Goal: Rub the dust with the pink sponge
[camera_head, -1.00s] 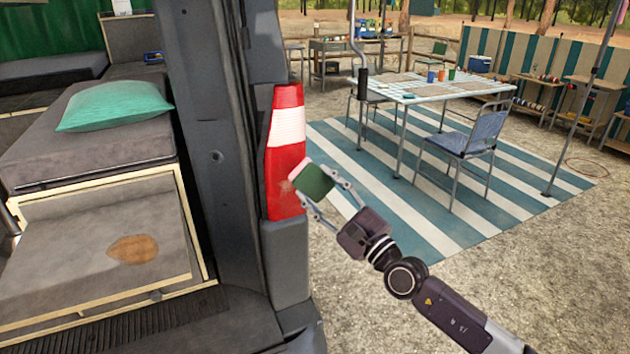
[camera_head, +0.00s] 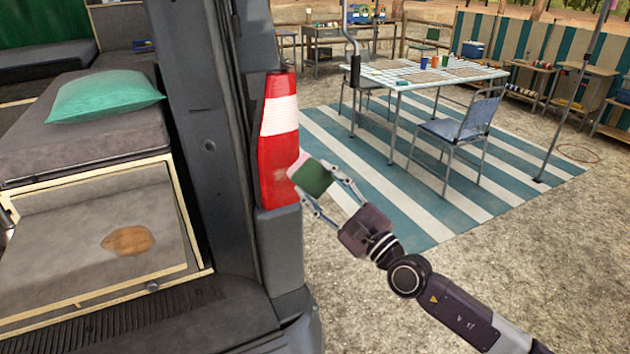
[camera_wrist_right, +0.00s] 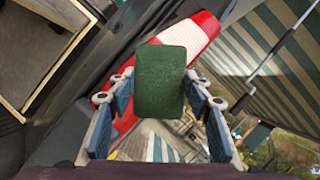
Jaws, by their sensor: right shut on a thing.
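My right gripper (camera_head: 326,190) is shut on a sponge (camera_head: 313,178) beside the van's red and white tail light (camera_head: 278,150). The sponge shows a dark green face and a thin pale, pinkish edge towards the light. I cannot tell whether it touches the light. In the right wrist view the green face of the sponge (camera_wrist_right: 160,82) sits between both fingers, with the tail light (camera_wrist_right: 185,40) behind it. A brown patch (camera_head: 128,241) lies on the grey panel inside the van; I cannot tell if it is dust. My left gripper is not in view.
The dark van pillar (camera_head: 205,150) stands between the van's inside and my right gripper. A green pillow (camera_head: 105,96) lies on a grey cushion. A table (camera_head: 430,75) and blue chair (camera_head: 465,130) stand on a striped mat. Gravel to the right is open.

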